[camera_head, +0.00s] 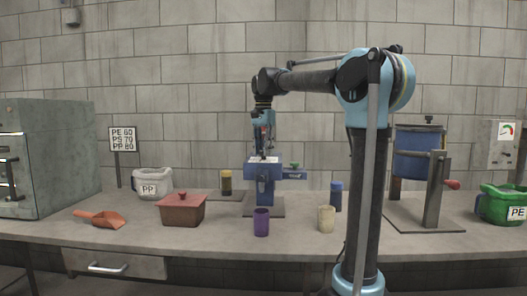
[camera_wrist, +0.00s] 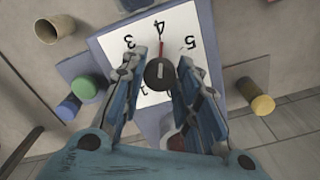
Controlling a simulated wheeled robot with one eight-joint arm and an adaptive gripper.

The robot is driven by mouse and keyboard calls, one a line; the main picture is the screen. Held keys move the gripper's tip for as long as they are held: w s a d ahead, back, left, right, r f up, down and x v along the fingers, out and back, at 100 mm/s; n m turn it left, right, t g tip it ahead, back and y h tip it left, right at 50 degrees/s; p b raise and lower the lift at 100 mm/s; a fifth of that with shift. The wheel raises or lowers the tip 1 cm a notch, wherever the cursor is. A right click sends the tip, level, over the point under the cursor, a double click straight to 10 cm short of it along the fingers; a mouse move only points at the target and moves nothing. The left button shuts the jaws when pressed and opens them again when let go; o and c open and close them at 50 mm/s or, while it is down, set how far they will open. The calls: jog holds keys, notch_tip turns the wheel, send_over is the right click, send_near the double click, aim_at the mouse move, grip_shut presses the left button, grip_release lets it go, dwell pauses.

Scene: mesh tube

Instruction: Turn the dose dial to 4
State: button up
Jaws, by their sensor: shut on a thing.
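The dose dial is a white plate (camera_wrist: 113,45) with black numbers, on top of the blue dosing machine (camera_head: 265,187). In the wrist view 3, 4 and 5 appear upside down along the upper part of the plate. A dark round knob (camera_wrist: 160,74) sits at the middle, and its thin red pointer (camera_wrist: 162,47) points at the 4. My gripper (camera_wrist: 161,68) has a finger on either side of the knob and is shut on it. In the head view my gripper (camera_head: 263,150) comes straight down onto the machine's top. My fingers hide the lower part of the plate.
A red lidded box (camera_head: 183,212), an orange scoop (camera_head: 104,219) and a PP tub (camera_head: 152,184) are left. A blue drum (camera_head: 418,152) and green PE tub (camera_head: 500,205) are right.

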jog(key=o, duration=1.1)
jog(key=shift+c, duration=0.2)
jog(key=shift+r, duration=0.1)
notch_tip(320, 180, up, 12)
jog(key=shift+w+f, duration=0.1)
jog(key=shift+f, duration=0.1)
